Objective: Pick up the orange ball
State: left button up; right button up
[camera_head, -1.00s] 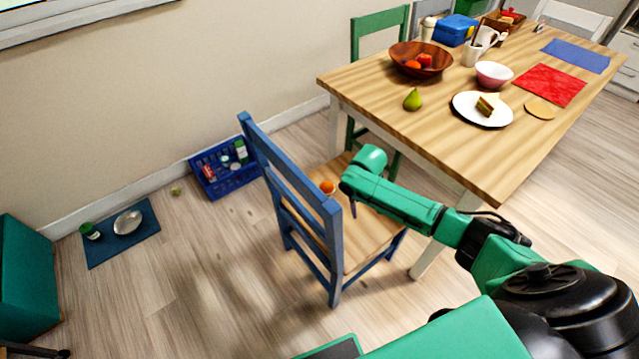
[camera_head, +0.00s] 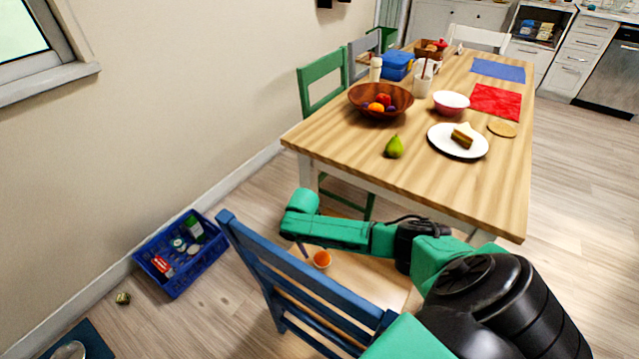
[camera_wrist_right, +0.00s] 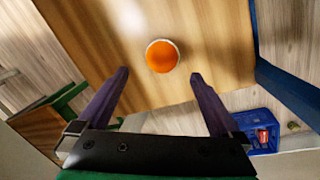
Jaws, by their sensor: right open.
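The orange ball (camera_head: 321,259) rests on the wooden seat of the blue chair (camera_head: 284,278), seen past the chair's back. It also shows in the right wrist view (camera_wrist_right: 162,56), with a pale rim around it. My right gripper (camera_wrist_right: 158,78) is open and empty, its two dark fingers spread to either side, with the ball just beyond the gap between the tips. In the head view only a dark finger of the right gripper (camera_head: 303,248) shows, left of the ball and close to it; the rest is hidden by my arm. My left gripper is not in view.
The chair's blue back rises in front of the seat. The wooden table (camera_head: 340,150) stands behind, holding a fruit bowl (camera_head: 362,101), a pear (camera_head: 394,147) and a plate (camera_head: 440,136). A blue crate (camera_head: 176,284) sits on the floor by the wall.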

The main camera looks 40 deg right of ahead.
aim_at(321, 255)
jog(key=f+b, duration=0.1)
jog(key=f, duration=0.1)
jog(key=d+f, duration=0.1)
jog(key=f, duration=0.2)
jog(key=f+b, duration=0.1)
jog(key=f, duration=0.2)
jog(key=shift+d+f+b, duration=0.15)
jog(key=shift+f+b, duration=0.1)
jog(key=shift+b, duration=0.05)
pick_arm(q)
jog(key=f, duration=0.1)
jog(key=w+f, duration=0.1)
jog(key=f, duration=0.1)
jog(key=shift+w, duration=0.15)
pick_arm(e)
jog(key=shift+r, duration=0.1)
jog(key=c, duration=1.3)
